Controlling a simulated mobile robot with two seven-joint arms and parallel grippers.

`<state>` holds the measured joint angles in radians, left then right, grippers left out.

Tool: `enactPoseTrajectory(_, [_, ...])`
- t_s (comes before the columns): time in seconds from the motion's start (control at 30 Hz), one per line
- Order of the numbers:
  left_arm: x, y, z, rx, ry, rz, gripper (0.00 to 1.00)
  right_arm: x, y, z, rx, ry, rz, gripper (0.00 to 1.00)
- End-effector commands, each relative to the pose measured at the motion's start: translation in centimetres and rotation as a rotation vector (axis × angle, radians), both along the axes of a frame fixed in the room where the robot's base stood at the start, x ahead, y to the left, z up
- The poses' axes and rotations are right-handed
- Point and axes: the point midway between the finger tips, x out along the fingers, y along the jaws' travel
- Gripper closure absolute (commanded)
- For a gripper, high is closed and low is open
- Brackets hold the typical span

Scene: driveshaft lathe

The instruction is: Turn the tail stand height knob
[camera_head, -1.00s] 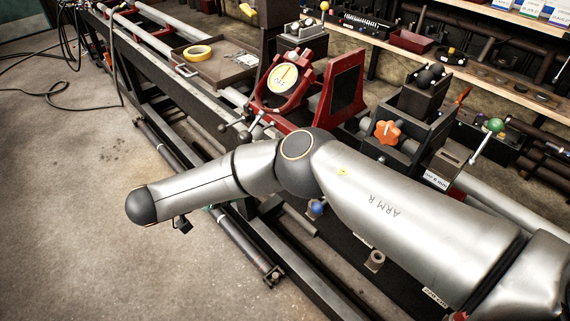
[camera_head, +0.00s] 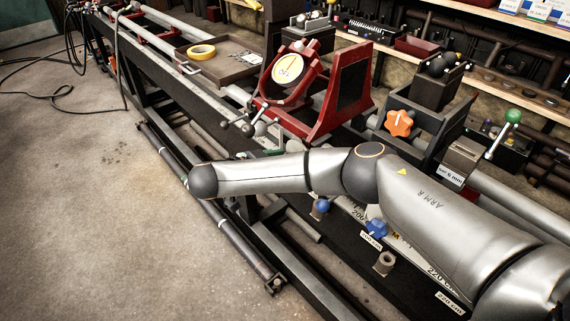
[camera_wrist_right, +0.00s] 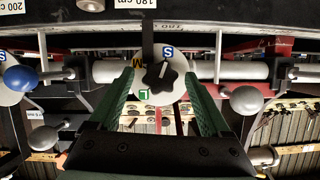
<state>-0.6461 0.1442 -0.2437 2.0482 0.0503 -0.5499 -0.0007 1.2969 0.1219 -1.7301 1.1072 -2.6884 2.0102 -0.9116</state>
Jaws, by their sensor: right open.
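In the right wrist view, a black star knob (camera_wrist_right: 164,77) with a white pointer mark sits on a round white dial (camera_wrist_right: 150,94) with S, M and L labels. The pointer faces roughly up toward the S. My right gripper (camera_wrist_right: 161,82) is open, its green fingers on either side of the dial, with nothing held between them; whether they touch the knob cannot be told. In the head view my right arm reaches left across the lathe and hides most of its gripper. An orange star knob (camera_head: 398,123) is on the dark stand to the right. My left gripper is not in view.
A red stand (camera_head: 342,95) with a yellow-white dial (camera_head: 288,69) stands behind my arm. A blue knob (camera_head: 376,229) is near the rail. A lever with a green ball (camera_head: 512,116) stands right. A tray holds yellow tape (camera_head: 201,52).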

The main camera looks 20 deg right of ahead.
Motion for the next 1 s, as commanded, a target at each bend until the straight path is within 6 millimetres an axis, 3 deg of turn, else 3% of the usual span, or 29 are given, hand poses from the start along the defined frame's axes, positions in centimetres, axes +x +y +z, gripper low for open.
enactPoseTrajectory(0.1, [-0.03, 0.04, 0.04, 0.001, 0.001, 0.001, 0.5, -0.01, 0.03, 0.01, 0.0, 0.0, 0.0, 0.2])
enactPoseTrajectory(0.8, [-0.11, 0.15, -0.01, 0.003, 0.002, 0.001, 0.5, -0.02, 0.06, 0.0, 0.0, 0.0, 0.0, 0.98])
enactPoseTrajectory(1.0, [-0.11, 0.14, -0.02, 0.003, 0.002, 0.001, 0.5, -0.02, 0.08, 0.0, -0.002, 0.006, 0.0, 1.0])
